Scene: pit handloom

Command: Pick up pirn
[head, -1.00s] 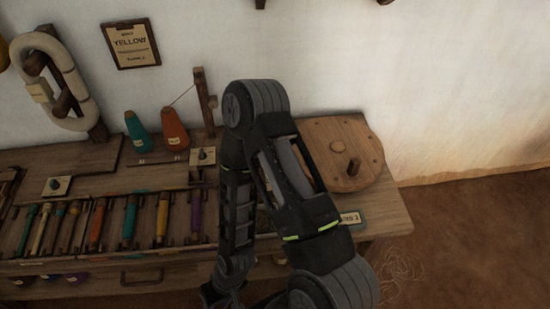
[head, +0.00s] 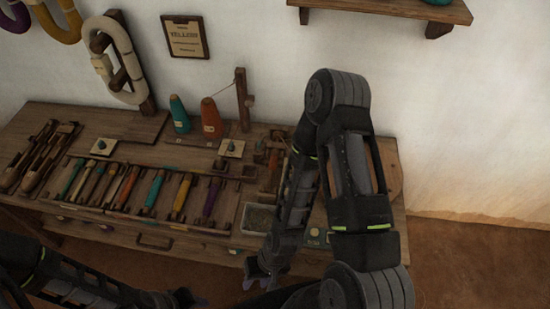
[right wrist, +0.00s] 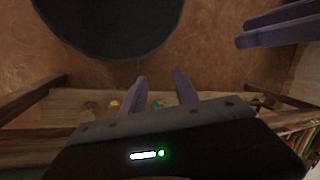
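Several pirns in different colours lie in a row in a slotted wooden tray (head: 232,216) on the bench in the head view. They include an orange pirn (head: 128,185), a teal pirn (head: 155,188), a yellow pirn (head: 181,196) and a purple pirn (head: 212,198). My right gripper (head: 264,280) is in front of the bench edge, right of the pirns. In the right wrist view its two fingers (right wrist: 160,84) stand apart with nothing between them. My left gripper (head: 190,298) is low in the head view, in front of the bench. Its fingers show apart and empty in the right wrist view (right wrist: 262,30).
Shuttles (head: 45,155) lie at the bench's left end. Teal (head: 180,115) and orange (head: 211,118) cones stand behind the tray. A grey bin (head: 259,218) is right of it. My right arm hides part of the bench's right end. A shelf (head: 385,8) is above.

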